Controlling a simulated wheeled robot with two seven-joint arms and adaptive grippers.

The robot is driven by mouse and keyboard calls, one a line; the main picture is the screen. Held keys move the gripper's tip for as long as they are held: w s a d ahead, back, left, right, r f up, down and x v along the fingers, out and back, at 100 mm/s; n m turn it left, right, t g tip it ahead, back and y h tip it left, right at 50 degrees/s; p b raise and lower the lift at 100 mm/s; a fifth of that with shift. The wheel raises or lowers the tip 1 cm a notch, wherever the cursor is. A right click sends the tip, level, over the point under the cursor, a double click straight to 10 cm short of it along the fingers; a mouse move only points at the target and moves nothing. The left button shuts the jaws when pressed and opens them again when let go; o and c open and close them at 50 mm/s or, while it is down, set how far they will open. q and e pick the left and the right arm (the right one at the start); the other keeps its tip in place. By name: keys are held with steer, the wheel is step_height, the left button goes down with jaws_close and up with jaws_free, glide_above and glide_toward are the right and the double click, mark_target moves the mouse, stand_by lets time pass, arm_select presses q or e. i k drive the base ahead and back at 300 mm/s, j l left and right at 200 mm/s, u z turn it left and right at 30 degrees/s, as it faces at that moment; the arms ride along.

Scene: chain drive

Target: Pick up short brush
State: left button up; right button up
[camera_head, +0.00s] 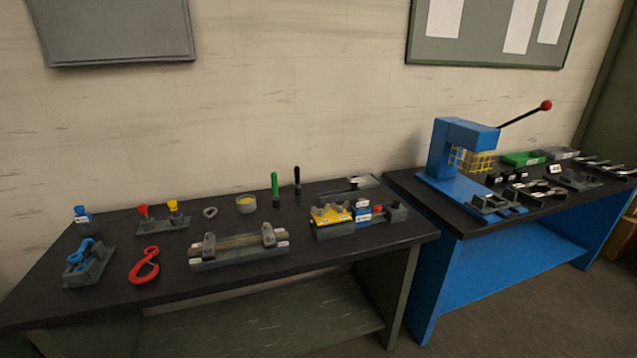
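Two upright handled tools stand near the back of the left table, one with a green handle (275,184) and one with a black handle (297,180). They look like brushes, with their lower ends dark. The green one stands slightly nearer and left of the black one. I cannot tell for sure which is the short brush. Neither of my grippers is in view.
A blue press (459,143) stands on the right table.

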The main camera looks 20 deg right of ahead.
mark_target(297, 192)
steer(key=i+l+u, duration=0.7)
steer(key=l, duration=0.3)
steer(key=i+l+u, duration=0.25)
steer(key=l, duration=0.2)
